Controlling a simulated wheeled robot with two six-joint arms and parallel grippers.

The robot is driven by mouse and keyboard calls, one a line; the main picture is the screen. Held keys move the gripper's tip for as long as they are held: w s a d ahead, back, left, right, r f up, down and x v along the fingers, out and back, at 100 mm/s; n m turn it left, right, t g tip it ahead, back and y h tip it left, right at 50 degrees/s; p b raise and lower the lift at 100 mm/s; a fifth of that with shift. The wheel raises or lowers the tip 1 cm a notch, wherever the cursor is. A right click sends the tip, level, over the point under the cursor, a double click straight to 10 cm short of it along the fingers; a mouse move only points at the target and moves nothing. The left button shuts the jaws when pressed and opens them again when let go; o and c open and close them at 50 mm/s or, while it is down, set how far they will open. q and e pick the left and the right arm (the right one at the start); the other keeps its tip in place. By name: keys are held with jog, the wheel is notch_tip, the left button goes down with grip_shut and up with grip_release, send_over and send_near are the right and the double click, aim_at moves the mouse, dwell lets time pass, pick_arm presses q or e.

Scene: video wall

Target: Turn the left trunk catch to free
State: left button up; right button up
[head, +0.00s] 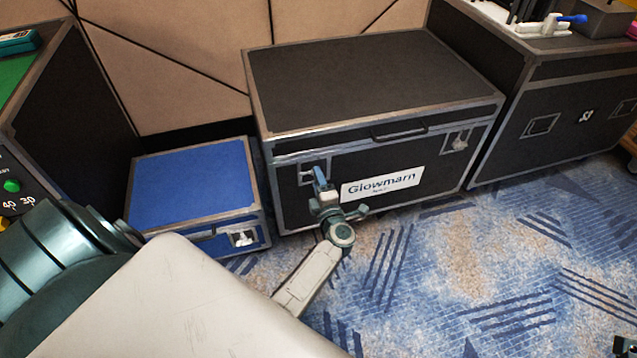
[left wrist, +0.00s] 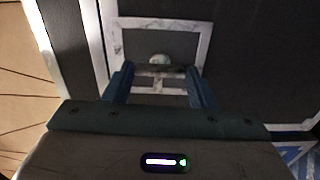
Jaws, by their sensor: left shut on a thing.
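The black trunk (head: 380,85) with metal edges and a "Glowmarn" label stands closed against the wall. Its left catch (head: 312,169) is on the front face, partly hidden by my left gripper (head: 320,180). In the left wrist view the catch (left wrist: 160,60) shows a pale round part inside a rectangular metal plate (left wrist: 160,22). The fingers of my left gripper (left wrist: 160,76) stand on both sides of the catch's dark crosspiece and are shut on it. The right catch (head: 457,142) is clear. A dark piece at the bottom right corner may be my right gripper (head: 624,346).
A low blue case (head: 190,185) stands left of the trunk. Another black case (head: 560,115) with items on top stands to the right. A label (head: 382,186) and a handle (head: 400,132) are on the trunk's front. The patterned carpet (head: 450,270) in front is free.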

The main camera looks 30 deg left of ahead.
pick_arm(q)
jog(key=shift+n, duration=0.3)
jog(key=o, duration=1)
jog(key=p+v, duration=0.1)
jog(key=v, duration=0.9)
jog(key=shift+s+d, duration=0.25)
jog(key=shift+s, duration=0.05)
